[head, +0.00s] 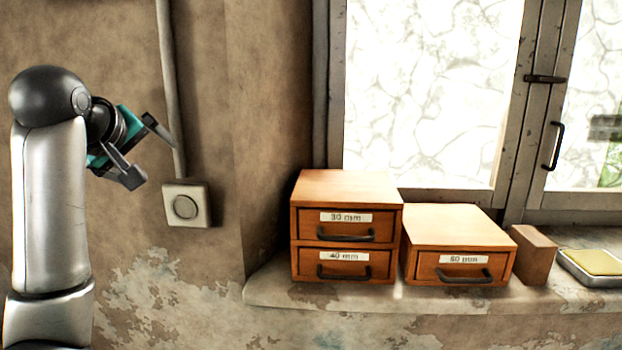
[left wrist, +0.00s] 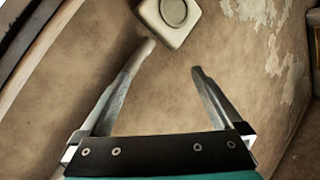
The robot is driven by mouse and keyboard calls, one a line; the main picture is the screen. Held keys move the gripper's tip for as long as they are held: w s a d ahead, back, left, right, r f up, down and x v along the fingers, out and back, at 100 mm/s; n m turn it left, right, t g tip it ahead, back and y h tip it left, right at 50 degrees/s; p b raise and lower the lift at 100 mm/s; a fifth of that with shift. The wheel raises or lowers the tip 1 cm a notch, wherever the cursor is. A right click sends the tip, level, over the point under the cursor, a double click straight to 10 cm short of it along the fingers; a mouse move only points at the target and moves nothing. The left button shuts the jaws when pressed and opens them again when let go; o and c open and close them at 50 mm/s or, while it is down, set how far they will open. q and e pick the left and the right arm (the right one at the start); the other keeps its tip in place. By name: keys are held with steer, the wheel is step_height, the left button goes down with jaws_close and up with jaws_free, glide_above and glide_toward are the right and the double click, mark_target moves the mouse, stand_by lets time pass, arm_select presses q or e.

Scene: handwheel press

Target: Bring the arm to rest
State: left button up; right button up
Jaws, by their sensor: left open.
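My left arm stands raised at the left of the head view. Its gripper (head: 146,149) is open and empty, in front of the wall and to the left of a pale square wall switch (head: 187,205) with a round button. In the left wrist view the two fingers of the gripper (left wrist: 172,62) are spread apart with only bare wall between them. The switch (left wrist: 172,18) shows there beyond the left fingertip; I cannot tell how far apart they are. My right gripper is in neither view.
A stone sill (head: 330,298) holds a two-drawer wooden cabinet (head: 345,187), a single-drawer box (head: 450,222), a brown block (head: 533,256) and a tin with a yellow top (head: 595,262). A window (head: 430,90) stands behind. A conduit (head: 170,85) runs up from the switch.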

arm_select(q)
steer(key=s+d+f+m+g, duration=0.1)
steer(key=s+d+f+m, duration=0.15)
steer(key=f, duration=0.65)
steer(key=s+d+f+m+g, duration=0.15)
steer(key=s+f, duration=0.25)
steer(key=f, duration=0.6)
steer(key=s+d+f+m+g, duration=0.1)
steer(key=s+d+f+m, duration=0.15)
steer(key=f, duration=0.65)
steer(key=s+d+f+m+g, duration=0.1)
steer(key=s+f+m+g, duration=0.1)
steer(key=s+f, duration=0.5)
steer(key=s+d+f+m+g+h, duration=0.1)
steer(key=s+d+f+m, duration=0.15)
steer(key=s, duration=0.75)
steer(key=s+d+f+m+g, duration=0.1)
steer(key=s+f+g, duration=0.1)
steer(key=s+f, duration=0.55)
steer(key=s+f+b, duration=0.3)
steer(key=f+b, duration=0.2)
steer(key=f, duration=2)
steer(key=s+a+f+g+b, duration=0.2)
steer(key=s+f+b, duration=0.3)
steer(key=s+f, duration=1)
step_height(320, 180, down, 5)
steer(key=shift+s+a+r, duration=0.2)
steer(key=shift+s+a, duration=0.15)
steer(key=shift+a, duration=0.05)
